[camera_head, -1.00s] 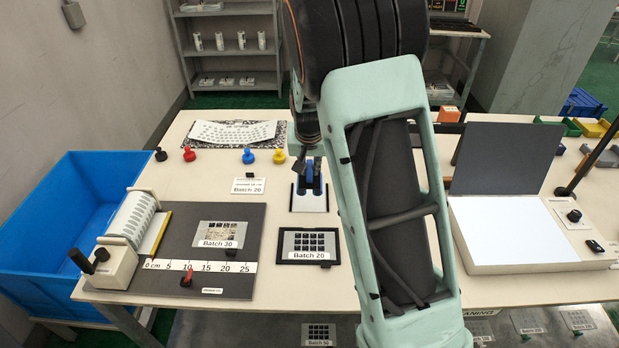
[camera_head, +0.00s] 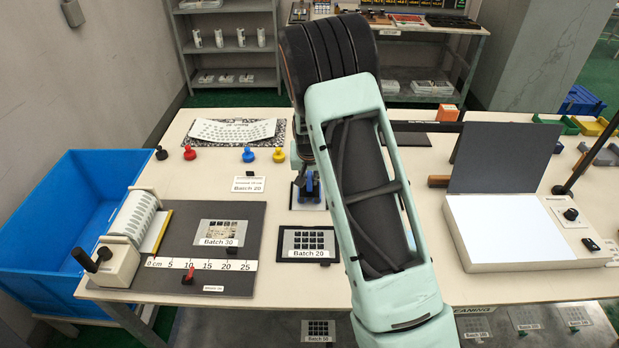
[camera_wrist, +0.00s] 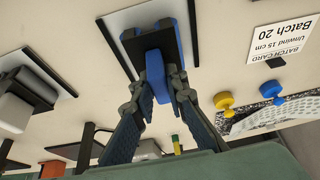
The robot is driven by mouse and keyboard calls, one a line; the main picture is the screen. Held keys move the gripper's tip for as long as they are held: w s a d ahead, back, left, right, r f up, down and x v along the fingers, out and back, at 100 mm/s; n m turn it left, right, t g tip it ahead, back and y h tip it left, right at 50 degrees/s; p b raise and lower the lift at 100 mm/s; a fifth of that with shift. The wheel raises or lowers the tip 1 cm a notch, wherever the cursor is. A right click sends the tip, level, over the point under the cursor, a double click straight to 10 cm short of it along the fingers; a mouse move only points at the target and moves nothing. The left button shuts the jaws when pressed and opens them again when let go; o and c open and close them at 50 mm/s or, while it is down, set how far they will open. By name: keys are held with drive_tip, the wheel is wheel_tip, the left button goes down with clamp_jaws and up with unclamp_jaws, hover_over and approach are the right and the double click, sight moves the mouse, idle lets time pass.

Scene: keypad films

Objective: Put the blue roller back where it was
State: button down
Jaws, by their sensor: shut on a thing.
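The blue roller (camera_wrist: 156,76) sits between the fingers of my gripper (camera_wrist: 158,88) in the wrist view, and the gripper is shut on it. Its blue part reaches up to a dark cradle on a white-bordered stand (camera_wrist: 110,22). It is at or just over the stand; I cannot tell whether it rests there. In the head view the blue roller (camera_head: 309,186) shows low over the stand (camera_head: 296,204), left of my arm. My arm hides part of both, and the fingertips are hard to make out there.
A batch card (camera_head: 249,184) and several coloured knobbed pieces, including a blue one (camera_head: 249,155), stand left of the roller. A dark-framed Batch 20 plate (camera_head: 307,244) lies in front. A grey board with a ruler (camera_head: 205,264) is at left, a lit panel (camera_head: 520,230) at right.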

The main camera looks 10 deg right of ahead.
drive_tip(key=shift+s+f+b, duration=0.15)
drive_tip(key=shift+f+b, duration=0.45)
drive_tip(key=shift+b, duration=0.05)
drive_tip(key=c, duration=1.9)
unclamp_jaws()
drive_tip(key=shift+f, duration=0.15)
drive_tip(key=shift+c, duration=0.2)
drive_tip(key=shift+r+p, duration=0.65)
drive_tip(key=v, duration=1.2)
drive_tip(key=shift+b, duration=0.3)
drive_tip(key=shift+w+r, duration=0.15)
drive_tip(key=shift+w, duration=0.1)
